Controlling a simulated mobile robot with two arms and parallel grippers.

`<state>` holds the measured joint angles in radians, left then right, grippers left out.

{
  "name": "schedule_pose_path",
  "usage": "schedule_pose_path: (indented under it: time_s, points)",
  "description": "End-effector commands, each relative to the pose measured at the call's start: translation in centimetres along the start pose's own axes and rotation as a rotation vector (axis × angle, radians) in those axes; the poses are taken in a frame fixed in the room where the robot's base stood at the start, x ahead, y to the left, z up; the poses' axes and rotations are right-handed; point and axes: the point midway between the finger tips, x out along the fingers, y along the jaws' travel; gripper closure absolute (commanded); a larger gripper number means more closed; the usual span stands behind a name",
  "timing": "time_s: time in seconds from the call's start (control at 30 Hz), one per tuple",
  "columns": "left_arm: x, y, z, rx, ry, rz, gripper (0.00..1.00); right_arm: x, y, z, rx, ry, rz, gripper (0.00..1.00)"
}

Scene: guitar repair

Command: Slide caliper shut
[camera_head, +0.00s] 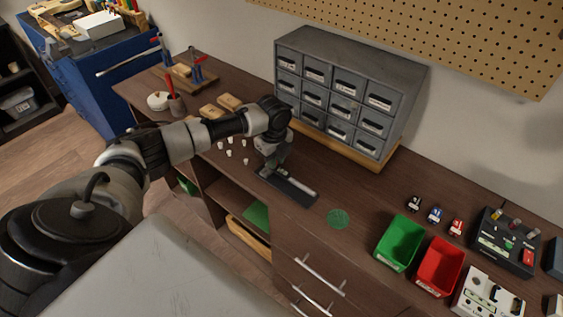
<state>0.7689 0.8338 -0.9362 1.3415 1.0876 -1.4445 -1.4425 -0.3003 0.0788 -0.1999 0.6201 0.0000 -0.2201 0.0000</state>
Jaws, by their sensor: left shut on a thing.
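The caliper (299,187) is a light, slim metal piece lying along a dark mat (296,197) near the front edge of the brown bench. My left gripper (268,172) points down at the caliper's left end and is shut on it. The gripper and wrist hide that end, so I cannot tell how far the caliper's jaws are apart. My right gripper is not in view.
A grey drawer cabinet (345,92) stands behind my left wrist. Several small white pieces (229,153) lie left of the mat. A green bin (400,243) and a red bin (439,267) stand at the right.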

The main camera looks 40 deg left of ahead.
Motion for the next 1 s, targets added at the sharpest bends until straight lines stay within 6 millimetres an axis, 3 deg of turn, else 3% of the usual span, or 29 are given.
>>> schedule_pose_path:
  time_s: [0.2,0.23,0.4,0.77,1.0]
  points:
    - [-0.1,0.1,0.6,-0.007,-0.011,-0.001,1.00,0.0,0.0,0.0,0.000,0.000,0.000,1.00]
    - [-0.1,0.1,0.6,-0.007,-0.012,-0.001,0.81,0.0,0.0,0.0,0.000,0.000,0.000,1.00]
    - [-0.1,0.1,0.6,-0.007,-0.010,-0.001,0.57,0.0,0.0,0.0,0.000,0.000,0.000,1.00]
    - [-0.7,0.0,0.4,-0.005,-0.007,-0.002,0.57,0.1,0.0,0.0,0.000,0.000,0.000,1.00]
    - [-4.8,0.0,0.5,-0.005,-0.009,-0.006,0.57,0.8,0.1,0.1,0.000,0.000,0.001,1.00]
